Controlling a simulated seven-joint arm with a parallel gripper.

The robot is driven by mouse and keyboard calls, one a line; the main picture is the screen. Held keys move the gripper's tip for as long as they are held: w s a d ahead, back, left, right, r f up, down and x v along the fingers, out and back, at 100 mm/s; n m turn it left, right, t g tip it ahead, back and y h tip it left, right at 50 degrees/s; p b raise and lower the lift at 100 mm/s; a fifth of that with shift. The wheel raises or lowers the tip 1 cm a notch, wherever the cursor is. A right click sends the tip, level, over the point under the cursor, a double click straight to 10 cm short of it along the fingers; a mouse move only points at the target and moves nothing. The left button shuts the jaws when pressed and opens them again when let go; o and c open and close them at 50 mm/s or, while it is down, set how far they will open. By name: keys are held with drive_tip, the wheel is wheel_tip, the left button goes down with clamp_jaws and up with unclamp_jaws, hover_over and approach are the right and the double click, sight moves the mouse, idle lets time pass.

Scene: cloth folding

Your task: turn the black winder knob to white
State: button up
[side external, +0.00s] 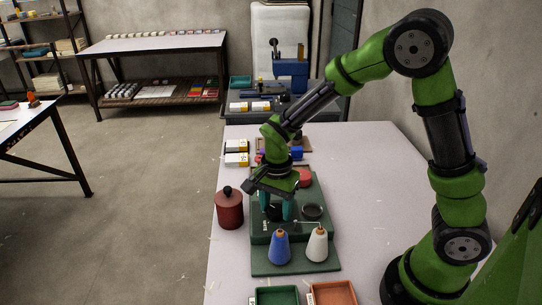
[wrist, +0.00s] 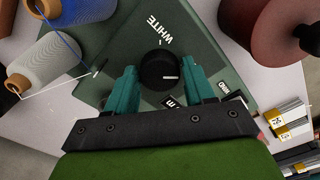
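The black winder knob (wrist: 157,68) sits on the green winder base (wrist: 115,65) in the wrist view. Its white pointer line points right, away from the word WHITE (wrist: 158,31) printed above it. Part of another label (wrist: 222,88) shows right of the knob, and one below is partly covered. My gripper (wrist: 159,72) is open, with one teal finger on each side of the knob and a small gap at both sides. In the side view, my gripper (side external: 280,208) points down over the green base (side external: 260,234), and its fingers mostly hide the knob.
A blue thread cone (side external: 279,248) and a white thread cone (side external: 317,245) stand at the base's front. A red lidded canister (side external: 229,209) stands to its left. A green tray (side external: 277,297) and an orange tray (side external: 333,295) lie at the near edge. Small boxes (side external: 236,159) lie behind.

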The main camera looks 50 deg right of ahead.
drive_tip(key=c, duration=0.6)
drive_tip(key=shift+c, duration=0.2)
drive_tip(key=shift+n, duration=0.4)
drive_tip(key=n, duration=0.3)
drive_tip(key=shift+n, duration=0.4)
drive_tip(key=n, duration=0.9)
drive_tip(key=shift+n, duration=2.2)
drive_tip(key=o, duration=1.1)
